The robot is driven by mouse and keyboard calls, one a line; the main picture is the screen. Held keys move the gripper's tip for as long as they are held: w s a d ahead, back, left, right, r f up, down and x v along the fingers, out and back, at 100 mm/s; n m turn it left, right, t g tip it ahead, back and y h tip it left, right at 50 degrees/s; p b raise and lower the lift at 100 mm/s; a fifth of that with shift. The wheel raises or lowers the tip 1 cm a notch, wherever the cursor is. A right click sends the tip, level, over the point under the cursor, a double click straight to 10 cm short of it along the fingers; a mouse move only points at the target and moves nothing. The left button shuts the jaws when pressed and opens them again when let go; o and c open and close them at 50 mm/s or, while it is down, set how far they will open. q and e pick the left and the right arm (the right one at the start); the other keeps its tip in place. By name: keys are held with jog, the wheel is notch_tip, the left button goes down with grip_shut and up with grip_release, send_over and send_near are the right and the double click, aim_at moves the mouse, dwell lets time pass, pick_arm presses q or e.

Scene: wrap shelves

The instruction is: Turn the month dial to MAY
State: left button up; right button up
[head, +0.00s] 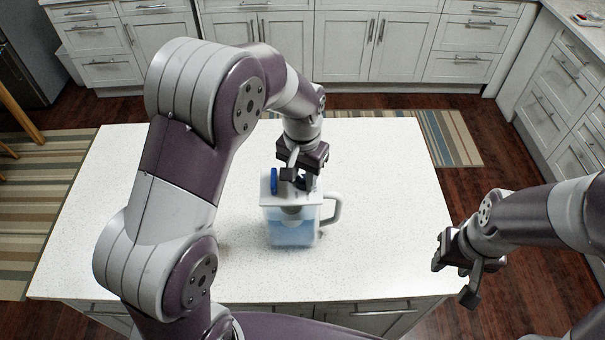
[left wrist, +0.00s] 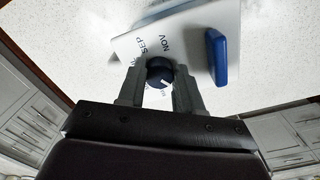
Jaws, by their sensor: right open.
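A clear pitcher (head: 290,232) with blue-tinted contents, a white lid and a handle on its right stands upright on the white counter. In the left wrist view the month dial (left wrist: 160,72) is a dark blue round knob on the lid (left wrist: 205,25). Its white mark points toward the lower right of that picture. SEP and NOV are readable beside it; other labels are hidden or too small. My left gripper (left wrist: 159,78) has a finger on each side of the dial, seemingly touching it. My right gripper (head: 462,272) is open and empty, off the counter's right side.
A blue tab (left wrist: 217,57) stands up from the lid beside the dial. The white counter (head: 385,180) is otherwise clear around the pitcher. Cabinets (head: 375,45) line the back, beyond a strip of floor.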

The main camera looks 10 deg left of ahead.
pick_arm(q)
jog(key=shift+w, duration=0.15)
jog(key=shift+c, duration=0.7)
jog(key=m, duration=0.4)
jog(key=m+p, duration=0.1)
jog(key=m, duration=0.9)
jog(key=shift+f+m, duration=0.1)
jog(key=shift+m, duration=0.3)
jog(key=m, duration=0.4)
jog(key=shift+m, duration=0.4)
jog(key=shift+f, duration=0.1)
